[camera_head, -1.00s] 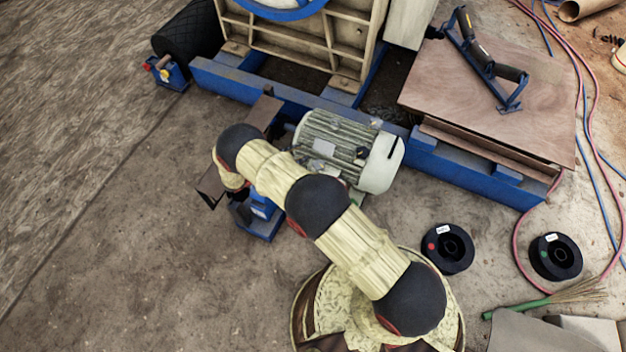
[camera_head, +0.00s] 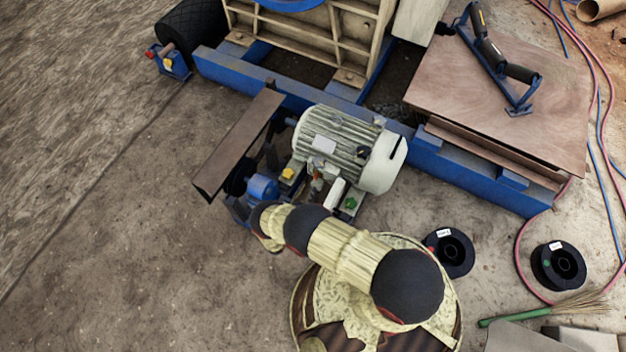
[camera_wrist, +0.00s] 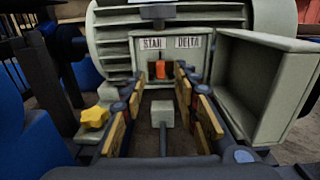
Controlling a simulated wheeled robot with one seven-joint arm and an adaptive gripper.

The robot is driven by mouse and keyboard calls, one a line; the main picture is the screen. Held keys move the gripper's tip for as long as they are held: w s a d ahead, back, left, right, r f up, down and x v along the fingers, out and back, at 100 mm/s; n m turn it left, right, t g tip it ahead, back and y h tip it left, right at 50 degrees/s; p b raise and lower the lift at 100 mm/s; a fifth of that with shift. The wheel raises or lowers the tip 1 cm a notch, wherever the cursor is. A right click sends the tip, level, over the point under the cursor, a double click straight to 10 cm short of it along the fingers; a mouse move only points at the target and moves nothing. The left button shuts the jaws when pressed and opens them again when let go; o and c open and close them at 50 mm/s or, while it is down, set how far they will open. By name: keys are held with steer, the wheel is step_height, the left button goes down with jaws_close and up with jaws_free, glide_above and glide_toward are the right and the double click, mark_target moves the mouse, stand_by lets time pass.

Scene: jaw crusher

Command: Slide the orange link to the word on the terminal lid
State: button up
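The orange link (camera_wrist: 160,70) sits upright in a recess of the pale green terminal box (camera_wrist: 141,44) in the wrist view. A plate above it reads STAR (camera_wrist: 153,43) on the left and DELTA (camera_wrist: 188,43) on the right. The link is below STAR. The box-like terminal lid (camera_wrist: 262,82) stands open at the right; I can read no word on it. My gripper (camera_wrist: 158,80) is open and empty, with its fingers on either side of the view to the link. I cannot tell how far the tips are from it. In the head view my arm partly hides this area.
The ribbed motor (camera_head: 335,146) stands beside the blue frame (camera_head: 430,165). A yellow star knob (camera_wrist: 95,117) is close to my left finger. A brown guard plate (camera_head: 238,145) lies left of the motor. Two black spools (camera_head: 450,252) and a brush (camera_head: 545,307) lie at the right.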

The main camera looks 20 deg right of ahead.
mark_target(315, 178)
steer(key=shift+b+x, duration=0.55)
steer(key=shift+x, duration=2.65)
steer(key=shift+c, duration=0.8)
jaws_close()
